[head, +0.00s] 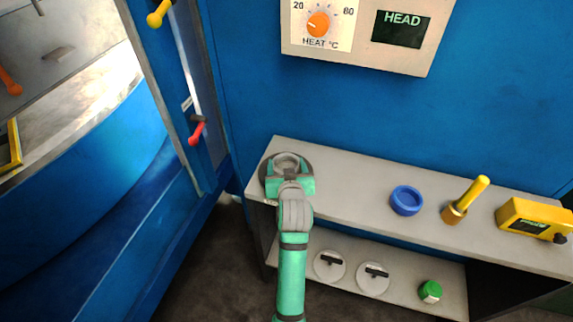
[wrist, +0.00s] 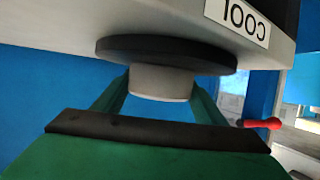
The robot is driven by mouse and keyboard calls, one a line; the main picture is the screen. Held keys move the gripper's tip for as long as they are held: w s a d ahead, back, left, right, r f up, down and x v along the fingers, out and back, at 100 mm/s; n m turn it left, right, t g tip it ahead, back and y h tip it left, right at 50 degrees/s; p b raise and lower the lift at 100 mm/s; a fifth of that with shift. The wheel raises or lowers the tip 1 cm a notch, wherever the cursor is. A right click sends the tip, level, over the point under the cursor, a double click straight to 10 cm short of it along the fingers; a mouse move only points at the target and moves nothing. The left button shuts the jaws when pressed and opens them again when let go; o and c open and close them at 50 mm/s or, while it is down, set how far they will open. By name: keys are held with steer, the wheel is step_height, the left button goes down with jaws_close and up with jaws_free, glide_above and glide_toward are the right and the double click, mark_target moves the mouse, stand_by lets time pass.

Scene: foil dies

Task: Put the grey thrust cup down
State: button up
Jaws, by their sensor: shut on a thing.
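The grey thrust cup (head: 287,160) is between the fingers of my green gripper (head: 289,178), at the left end of the grey bench in the head view. In the wrist view the cup (wrist: 160,84) shows as a short pale cylinder held between the green fingers (wrist: 160,105). It meets a dark round pad (wrist: 165,48) in that picture. The pad's rim (head: 264,171) also shows around the cup and gripper in the head view. I cannot tell whether the cup rests on the pad or is just above it.
The bench (head: 345,185) also bears a blue ring (head: 406,201), a yellow-handled tool (head: 466,199) and a yellow meter (head: 534,218). A lower shelf holds two pale discs and a green-capped jar (head: 430,291). A red lever (head: 197,130) is on the blue frame at left. Bench between pad and ring is clear.

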steer(key=shift+a, duration=0.15)
steer(key=shift+s, duration=0.1)
steer(key=shift+f, duration=0.1)
steer(key=o, duration=1.3)
steer(key=shift+s+r, duration=0.15)
steer(key=shift+r, duration=0.05)
steer(key=v, duration=1.1)
steer(key=shift+s+r, duration=0.1)
steer(key=shift+s, duration=0.2)
